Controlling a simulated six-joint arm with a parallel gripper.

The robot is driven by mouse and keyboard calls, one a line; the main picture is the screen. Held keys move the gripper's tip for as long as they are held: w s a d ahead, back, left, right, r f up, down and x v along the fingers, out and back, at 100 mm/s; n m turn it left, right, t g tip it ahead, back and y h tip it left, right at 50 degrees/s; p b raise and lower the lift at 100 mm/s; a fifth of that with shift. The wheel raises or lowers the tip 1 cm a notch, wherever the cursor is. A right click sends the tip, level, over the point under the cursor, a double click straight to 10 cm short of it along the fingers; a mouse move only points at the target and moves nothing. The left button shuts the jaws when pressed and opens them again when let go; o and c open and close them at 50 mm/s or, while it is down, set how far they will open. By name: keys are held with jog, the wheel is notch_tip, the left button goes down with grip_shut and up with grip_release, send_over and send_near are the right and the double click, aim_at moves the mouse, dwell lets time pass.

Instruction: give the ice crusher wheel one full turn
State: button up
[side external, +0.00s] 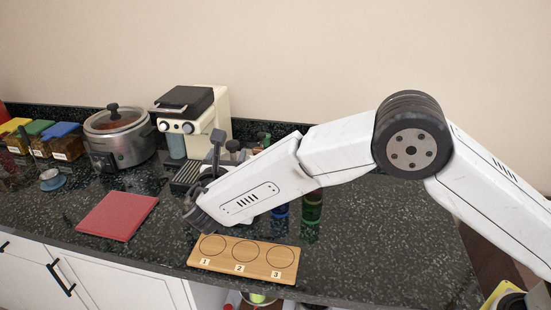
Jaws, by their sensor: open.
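My gripper (224,148) is dark and sits at the end of my white arm, in front of the coffee machine's right side. It is partly hidden behind my own forearm. Its fingers look apart, and I see nothing held between them. I cannot make out the ice crusher or its wheel in this view. My arm covers part of the counter around the gripper, so I cannot tell whether the gripper touches anything there.
A cream coffee machine (217,103) stands behind the gripper. A slow cooker (133,140), colour-lidded containers (64,143) and a red board (118,215) are to the left. A numbered wooden board (244,261) lies at the front edge. The dark counter (390,245) is clear on the right.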

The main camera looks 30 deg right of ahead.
aim_at(233, 153)
jog(key=shift+w+d, duration=0.1)
jog(key=shift+x, duration=3.75)
grip_shut()
